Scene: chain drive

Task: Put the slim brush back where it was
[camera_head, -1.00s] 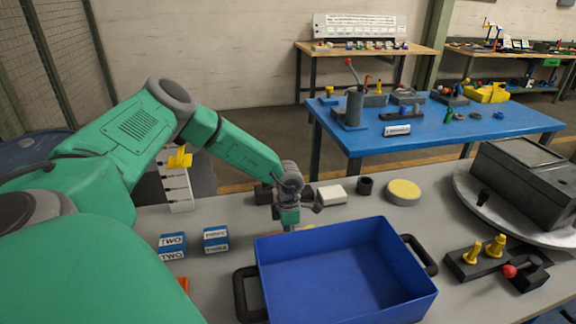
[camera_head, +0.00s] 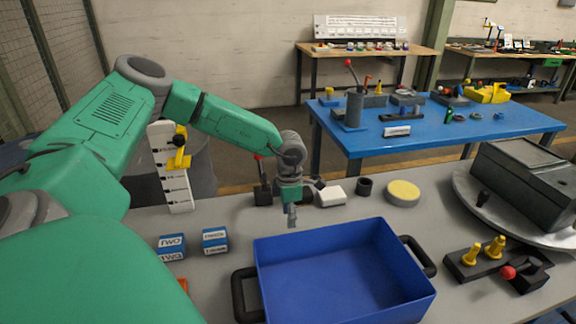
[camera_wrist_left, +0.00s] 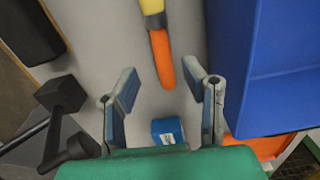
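A slim tool, which looks like the slim brush (camera_wrist_left: 160,48), lies on the grey table in the left wrist view. It has an orange handle and a yellow section; its far end is cut off by the picture's top edge. My left gripper (camera_wrist_left: 160,78) is open, with one finger on each side of the handle's end and nothing gripped. In the head view my left gripper (camera_head: 292,218) points down just behind the blue bin's rear rim; I cannot make out the brush there. My right gripper is not in view.
The blue bin (camera_head: 345,236) stands close beside the left gripper. Blue boxes (camera_head: 172,246) lie to the left. A red-tipped lever (camera_head: 262,182), a white block (camera_head: 330,196), a dark cup (camera_head: 365,186) and a yellow disc (camera_head: 403,192) are behind. A turntable (camera_head: 470,205) is at right.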

